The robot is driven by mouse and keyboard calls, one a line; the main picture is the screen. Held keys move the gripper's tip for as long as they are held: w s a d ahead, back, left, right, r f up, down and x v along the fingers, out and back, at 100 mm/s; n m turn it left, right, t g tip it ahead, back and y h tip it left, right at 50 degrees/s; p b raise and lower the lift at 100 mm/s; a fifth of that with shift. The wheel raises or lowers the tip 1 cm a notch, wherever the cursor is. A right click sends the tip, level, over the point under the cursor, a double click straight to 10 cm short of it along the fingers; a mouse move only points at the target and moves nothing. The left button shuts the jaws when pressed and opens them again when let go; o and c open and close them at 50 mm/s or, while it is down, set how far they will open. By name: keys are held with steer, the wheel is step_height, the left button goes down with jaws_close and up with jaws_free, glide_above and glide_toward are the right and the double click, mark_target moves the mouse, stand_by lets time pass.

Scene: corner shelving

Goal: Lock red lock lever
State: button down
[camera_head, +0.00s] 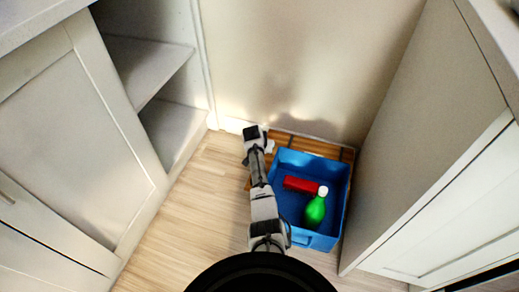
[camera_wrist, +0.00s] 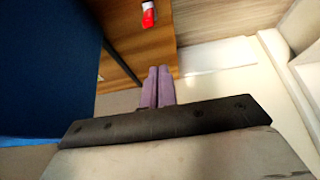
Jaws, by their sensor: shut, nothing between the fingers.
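A small red piece with a white mark, likely the red lock lever (camera_wrist: 148,14), shows at the top of the wrist view against a wooden surface (camera_wrist: 140,50). My gripper (camera_wrist: 158,70) has its two purple fingers together with nothing between them. Its tips point toward the red piece, with a visible gap between them. In the head view my arm reaches forward along the left side of a blue crate (camera_head: 322,243); the fingers and the lever cannot be made out there.
The blue crate holds a red block (camera_head: 300,184) and a green bottle (camera_head: 315,210). A slatted wooden board (camera_head: 310,146) lies behind it against the wall. A white cabinet (camera_head: 80,140) with open shelves stands left, another cabinet (camera_head: 430,150) right. Floor (camera_head: 205,210) left of my arm is clear.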

steer(key=s+p+v, duration=0.1)
steer(key=p+v, duration=0.8)
steer(key=p, duration=0.3)
steer(key=shift+a+p, duration=0.15)
steer(key=shift+p, duration=0.15)
steer(key=shift+s, duration=0.1)
